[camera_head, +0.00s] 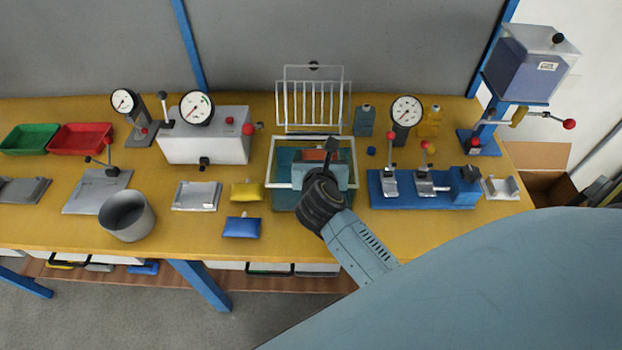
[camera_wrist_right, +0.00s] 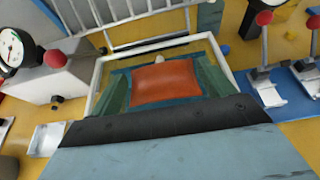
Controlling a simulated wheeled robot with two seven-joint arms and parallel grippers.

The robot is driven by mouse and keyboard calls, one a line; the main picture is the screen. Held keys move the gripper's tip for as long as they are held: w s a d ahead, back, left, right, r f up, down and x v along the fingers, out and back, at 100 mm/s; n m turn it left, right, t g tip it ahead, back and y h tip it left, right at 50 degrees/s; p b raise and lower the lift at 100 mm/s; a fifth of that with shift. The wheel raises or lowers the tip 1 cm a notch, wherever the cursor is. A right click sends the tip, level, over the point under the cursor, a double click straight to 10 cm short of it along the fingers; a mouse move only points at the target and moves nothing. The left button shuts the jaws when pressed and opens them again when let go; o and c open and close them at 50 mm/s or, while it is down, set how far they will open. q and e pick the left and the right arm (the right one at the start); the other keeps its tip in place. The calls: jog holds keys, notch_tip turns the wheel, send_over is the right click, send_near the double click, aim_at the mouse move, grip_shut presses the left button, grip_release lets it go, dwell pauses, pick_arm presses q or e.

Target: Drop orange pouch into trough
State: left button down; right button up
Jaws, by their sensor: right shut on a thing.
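The orange pouch (camera_head: 315,155) is between the fingers of my right gripper (camera_head: 318,160), over the white-rimmed trough (camera_head: 281,201). In the right wrist view the orange pouch (camera_wrist_right: 165,82) lies flat between two green-grey fingers, which are shut on its sides. The trough's white rim (camera_wrist_right: 103,92) frames the pouch and gripper there. The trough has a teal inside; my gripper and wrist hide much of it. The height of the pouch above the trough bottom cannot be told. My left gripper is not in view.
A white wire rack (camera_head: 313,100) stands up behind the trough. A yellow pouch (camera_head: 246,192) and a blue pouch (camera_head: 241,228) lie to its left. A blue fixture with levers (camera_head: 425,200) is to its right. A grey pot (camera_head: 127,216) stands near the front edge.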

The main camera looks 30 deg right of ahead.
jog(key=o, duration=0.9)
jog(key=v, duration=1.3)
jog(key=shift+s, duration=0.2)
